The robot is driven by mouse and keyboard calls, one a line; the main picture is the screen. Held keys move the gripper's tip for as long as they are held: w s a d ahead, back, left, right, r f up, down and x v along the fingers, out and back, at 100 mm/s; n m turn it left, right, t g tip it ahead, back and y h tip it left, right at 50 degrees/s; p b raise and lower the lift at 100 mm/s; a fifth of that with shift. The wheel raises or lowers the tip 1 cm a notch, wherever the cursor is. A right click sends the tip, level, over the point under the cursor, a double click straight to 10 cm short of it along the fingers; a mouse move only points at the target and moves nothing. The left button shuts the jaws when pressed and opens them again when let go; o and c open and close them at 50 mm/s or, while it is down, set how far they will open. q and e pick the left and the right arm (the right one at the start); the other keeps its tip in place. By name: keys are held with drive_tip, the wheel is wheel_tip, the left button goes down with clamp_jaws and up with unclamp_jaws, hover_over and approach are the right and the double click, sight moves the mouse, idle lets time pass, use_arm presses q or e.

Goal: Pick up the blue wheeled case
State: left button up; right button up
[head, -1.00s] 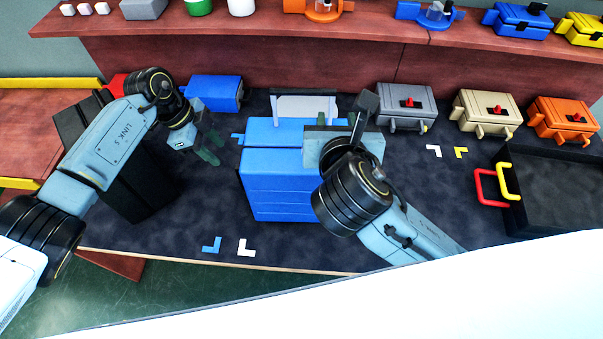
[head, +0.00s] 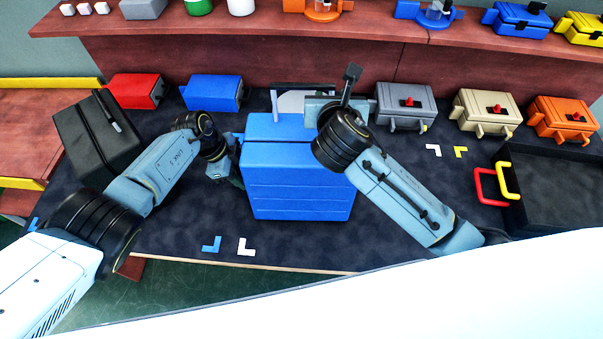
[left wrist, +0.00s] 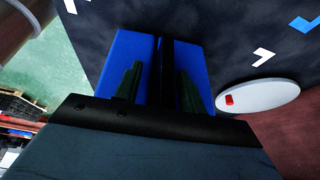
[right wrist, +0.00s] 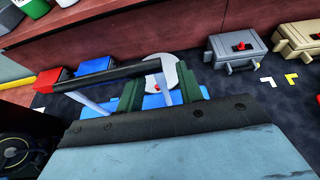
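The blue wheeled case (head: 298,180) stands upright in the middle of the dark mat, with its pull handle (head: 290,86) raised at the far side. My left gripper (head: 229,164) is close at the case's left side; its fingers are mostly hidden in the head view. In the left wrist view its two green fingers are apart, pointing at the blue case (left wrist: 136,60). My right gripper (head: 333,100) is over the far right of the case, by the handle. In the right wrist view its green fingers are apart, with the dark handle bar (right wrist: 110,75) and one silver rod near them.
A black case (head: 95,140) stands at left, with red (head: 135,90) and blue (head: 213,92) boxes behind. Grey (head: 406,103), beige (head: 488,112) and orange (head: 564,120) toolboxes stand to the right. A black tray (head: 556,195) is at far right.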

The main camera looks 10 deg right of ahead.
drive_tip(key=shift+c, duration=0.2)
use_arm(q)
clamp_jaws()
use_arm(e)
clamp_jaws()
use_arm(q)
drive_tip(key=shift+d+r, duration=0.1)
drive_tip(key=shift+d, duration=0.1)
use_arm(e)
drive_tip(key=shift+r, duration=0.1)
idle(0.7)
